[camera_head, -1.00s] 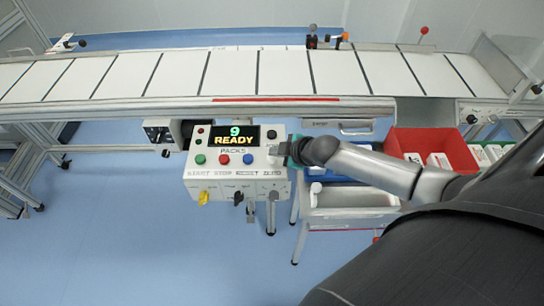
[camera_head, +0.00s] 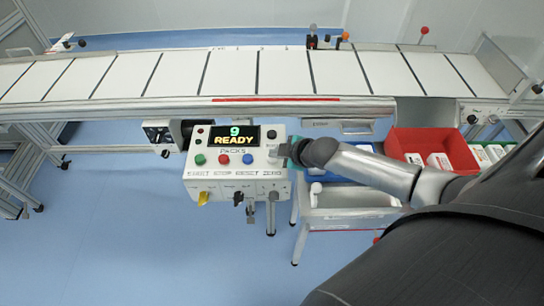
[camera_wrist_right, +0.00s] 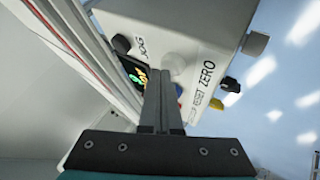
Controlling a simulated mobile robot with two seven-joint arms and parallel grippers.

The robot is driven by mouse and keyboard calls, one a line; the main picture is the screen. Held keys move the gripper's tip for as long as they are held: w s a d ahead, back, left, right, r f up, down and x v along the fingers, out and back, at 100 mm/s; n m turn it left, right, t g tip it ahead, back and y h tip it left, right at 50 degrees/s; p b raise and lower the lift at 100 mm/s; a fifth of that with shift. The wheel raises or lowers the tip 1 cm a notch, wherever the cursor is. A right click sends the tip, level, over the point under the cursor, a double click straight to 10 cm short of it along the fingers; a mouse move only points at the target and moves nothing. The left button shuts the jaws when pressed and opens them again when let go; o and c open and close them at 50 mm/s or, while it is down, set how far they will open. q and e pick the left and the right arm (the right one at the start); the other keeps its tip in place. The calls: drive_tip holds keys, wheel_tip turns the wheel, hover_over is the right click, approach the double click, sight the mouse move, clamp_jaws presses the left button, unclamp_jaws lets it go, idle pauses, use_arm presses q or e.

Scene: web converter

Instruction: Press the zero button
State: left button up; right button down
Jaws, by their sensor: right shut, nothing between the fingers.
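The white control box (camera_head: 236,188) hangs under the conveyor. Its display (camera_head: 236,136) reads "9 READY" above "PACKS". Green, red and blue buttons (camera_head: 248,159) sit above the labels START, STOP and RESET. The label ZERO (camera_head: 271,174) is at the right end of that row. In the right wrist view, a pale round button (camera_wrist_right: 178,64) stands by the word ZERO. My right gripper (camera_head: 281,152) is shut and empty at this button, covering much of it. Its fingertips (camera_wrist_right: 163,77) overlap the button's lower edge in the wrist view; I cannot tell whether they touch. My left gripper is out of view.
A black button (camera_head: 271,134) lies just above, near JOG. Several knobs (camera_head: 238,198) stick out from the box's lower front. The conveyor (camera_head: 230,75) runs behind. A red bin (camera_head: 430,142) and a cart (camera_head: 345,212) stand to the right.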

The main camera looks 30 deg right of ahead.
sight(276, 160)
drive_tip(key=shift+f, duration=0.3)
idle(0.5)
drive_tip(key=shift+r+p, duration=1)
drive_tip(key=shift+r, duration=0.05)
wheel_tip(276, 160, up, 5)
drive_tip(key=p, duration=0.5)
idle(0.5)
